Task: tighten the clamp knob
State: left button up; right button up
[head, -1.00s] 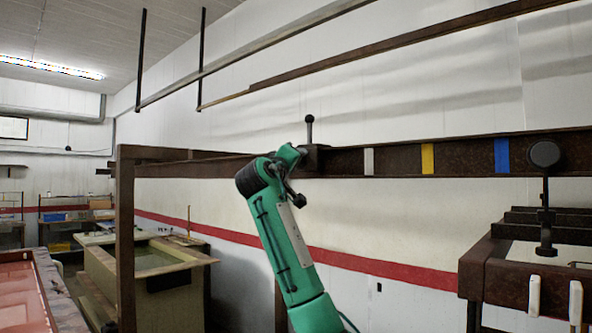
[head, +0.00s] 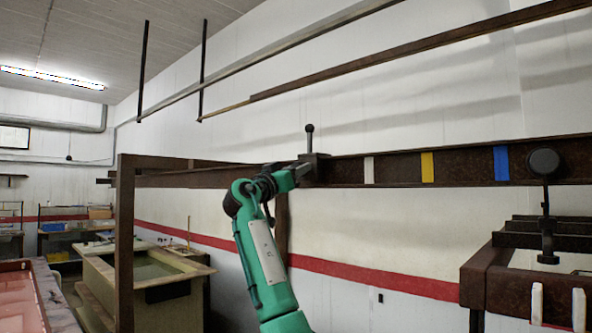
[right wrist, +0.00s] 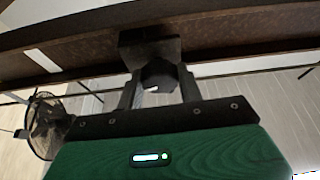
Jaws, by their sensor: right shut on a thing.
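A dark clamp (head: 314,160) sits on the brown rail (head: 400,170), left of the white stripe. A ball-topped lever (head: 310,138) stands upright on it. My right gripper (head: 298,173) reaches the clamp from the left and below, with its green arm rising from the bottom of the head view. In the right wrist view, the clamp body (right wrist: 150,47) hangs at the rail, and the dark clamp knob (right wrist: 158,74) lies between my two fingers (right wrist: 157,92). The fingers are shut on it. In the head view the knob is hidden by the gripper. My left gripper is out of view.
The rail bears white (head: 368,170), yellow (head: 427,167) and blue (head: 501,163) stripes. A round black disc on a post (head: 543,163) stands at right above a dark frame (head: 490,275). A brown post (head: 125,240) and a tank (head: 145,270) are at left.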

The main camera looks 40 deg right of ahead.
jog(key=shift+f+m+g, duration=0.15)
jog(key=shift+m+g, duration=0.25)
jog(key=shift+m, duration=0.3)
jog(key=o, duration=1)
jog(key=shift+w, duration=0.1)
jog(key=shift+a, duration=0.1)
jog(key=w+b+v, duration=0.1)
jog(key=b+v, duration=0.4)
jog(key=v, duration=0.8)
jog(key=shift+s+a, duration=0.25)
jog(key=shift+s, duration=0.2)
jog(key=shift+f, duration=0.2)
